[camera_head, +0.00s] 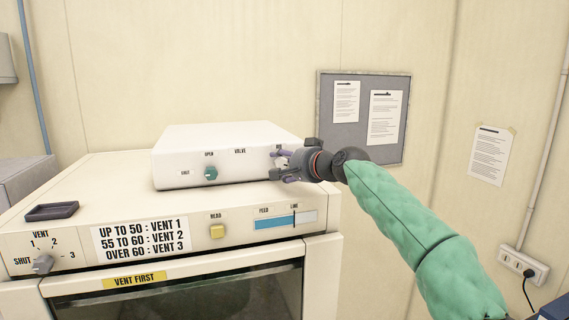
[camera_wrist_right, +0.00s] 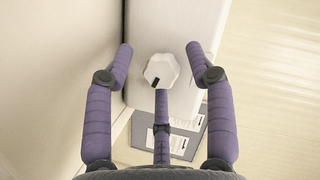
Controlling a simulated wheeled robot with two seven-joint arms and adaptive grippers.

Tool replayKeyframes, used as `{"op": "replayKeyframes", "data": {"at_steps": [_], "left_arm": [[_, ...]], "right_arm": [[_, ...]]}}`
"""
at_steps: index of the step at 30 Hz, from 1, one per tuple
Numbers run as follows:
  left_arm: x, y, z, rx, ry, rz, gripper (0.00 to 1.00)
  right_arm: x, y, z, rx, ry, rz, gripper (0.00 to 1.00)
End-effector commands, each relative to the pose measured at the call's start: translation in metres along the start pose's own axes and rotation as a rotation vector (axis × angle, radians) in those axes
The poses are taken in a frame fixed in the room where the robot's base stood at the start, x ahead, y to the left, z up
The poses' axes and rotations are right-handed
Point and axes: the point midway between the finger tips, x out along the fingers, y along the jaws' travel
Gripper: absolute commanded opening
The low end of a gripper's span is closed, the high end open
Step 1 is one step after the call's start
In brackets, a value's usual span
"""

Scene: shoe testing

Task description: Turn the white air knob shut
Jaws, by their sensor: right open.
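The white knob (camera_wrist_right: 161,71) is many-sided with a black mark near its lower-left edge, on the face of a white box. My right gripper (camera_wrist_right: 160,62) has purple fingers spread open around it. Clear gaps show between the knob and the left and right fingers; the middle finger points at it from below, and I cannot tell whether it touches. In the head view my right gripper (camera_head: 277,164) is at the right end of the white box (camera_head: 225,146) and mostly hides the knob. My left gripper is not in view.
A green knob (camera_head: 210,173) sits on the same box, beside OPEN and SHUT labels. Below are a vent dial (camera_head: 43,264), a yellow button (camera_head: 217,231) and a blue feed gauge (camera_head: 275,222). A dark tray (camera_head: 52,211) lies at left. A grey board (camera_head: 360,145) hangs behind.

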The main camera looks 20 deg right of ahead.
Motion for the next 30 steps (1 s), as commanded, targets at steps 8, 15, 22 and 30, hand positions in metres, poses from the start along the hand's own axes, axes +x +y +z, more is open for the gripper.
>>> {"op": "replayKeyframes", "data": {"at_steps": [8, 15, 22, 30], "left_arm": [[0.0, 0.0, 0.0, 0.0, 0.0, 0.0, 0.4], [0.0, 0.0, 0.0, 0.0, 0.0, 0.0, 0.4], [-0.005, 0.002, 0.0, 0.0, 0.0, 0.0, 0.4], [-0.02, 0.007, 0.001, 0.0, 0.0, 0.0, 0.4]], "right_arm": [[0.0, 0.0, 0.0, 0.0, 0.0, 0.0, 0.24], [0.0, 0.0, 0.001, -0.001, -0.002, 0.001, 0.03], [0.0, -0.001, 0.001, -0.039, -0.005, 0.016, 0.03], [0.0, -0.004, 0.001, -0.195, -0.008, 0.08, 0.03]]}}
